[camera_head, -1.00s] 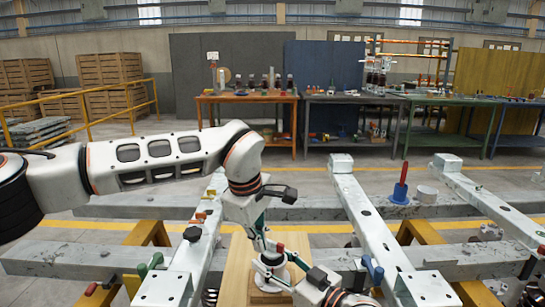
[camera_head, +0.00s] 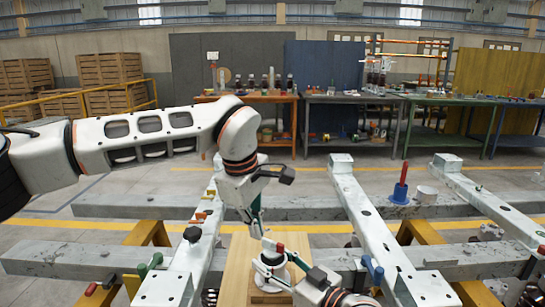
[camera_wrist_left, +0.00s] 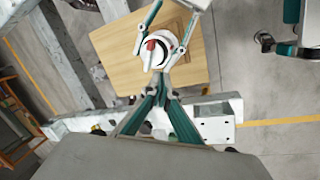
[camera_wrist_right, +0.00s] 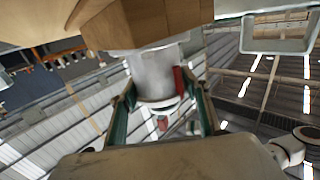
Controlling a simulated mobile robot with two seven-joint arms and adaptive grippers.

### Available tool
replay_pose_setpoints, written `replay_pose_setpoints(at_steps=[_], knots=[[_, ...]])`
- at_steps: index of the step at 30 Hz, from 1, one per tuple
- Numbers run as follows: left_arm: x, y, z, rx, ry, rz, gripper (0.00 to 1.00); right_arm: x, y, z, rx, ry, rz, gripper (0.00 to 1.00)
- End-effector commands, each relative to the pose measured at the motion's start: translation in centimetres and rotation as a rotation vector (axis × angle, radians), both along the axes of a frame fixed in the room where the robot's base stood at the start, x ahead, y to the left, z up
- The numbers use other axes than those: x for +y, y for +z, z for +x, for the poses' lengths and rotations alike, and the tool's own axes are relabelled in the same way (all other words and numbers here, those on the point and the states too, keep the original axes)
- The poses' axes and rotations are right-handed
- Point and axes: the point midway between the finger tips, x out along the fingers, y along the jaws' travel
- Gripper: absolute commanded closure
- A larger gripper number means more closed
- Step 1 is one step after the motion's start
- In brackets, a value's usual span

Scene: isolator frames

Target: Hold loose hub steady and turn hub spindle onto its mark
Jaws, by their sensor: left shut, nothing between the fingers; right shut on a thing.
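The loose hub (camera_head: 271,270) is a pale grey cylinder on a wooden base on the board. It shows in the left wrist view (camera_wrist_left: 160,56) and, upside down, in the right wrist view (camera_wrist_right: 155,78). A red part of the spindle (camera_wrist_left: 150,45) shows at its top; the mark cannot be made out. My right gripper (camera_wrist_right: 158,98) is shut on the hub, its fingers at either side. My left gripper (camera_head: 261,233) is shut and empty just above the hub; its closed tips (camera_wrist_left: 160,72) appear beside the hub in the left wrist view.
The wooden board (camera_head: 238,270) lies between grey steel beams (camera_head: 372,225). A blue holder with a red upright handle (camera_head: 400,192) stands on the rear beam to the right. Small clamps and plugs sit along the beams. Workbenches stand far behind.

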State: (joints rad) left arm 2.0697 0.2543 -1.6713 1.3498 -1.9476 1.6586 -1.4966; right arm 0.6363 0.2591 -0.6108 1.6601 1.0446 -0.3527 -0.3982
Motion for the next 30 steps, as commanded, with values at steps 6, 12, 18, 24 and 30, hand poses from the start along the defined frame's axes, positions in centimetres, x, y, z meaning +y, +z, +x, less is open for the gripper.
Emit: replay_pose_setpoints(at_steps=[6,12,18,24,30], knots=[[0.0,1.6,0.0,0.001,-0.001,0.000,1.00,0.0,0.0,0.0,0.000,0.000,0.000,1.00],[0.0,1.7,0.0,0.001,-0.001,0.000,1.00,0.0,0.0,0.0,0.000,0.000,0.000,1.00],[-1.0,1.9,-0.7,0.002,-0.007,0.001,1.00,0.0,0.0,0.0,0.000,0.000,0.000,1.00],[-2.8,2.5,-2.0,0.001,-0.003,-0.001,1.00,0.0,0.0,0.0,0.000,0.000,0.000,1.00],[-2.9,1.4,-2.1,0.003,-0.001,0.000,1.00,0.0,0.0,0.0,0.000,0.000,0.000,1.00]])
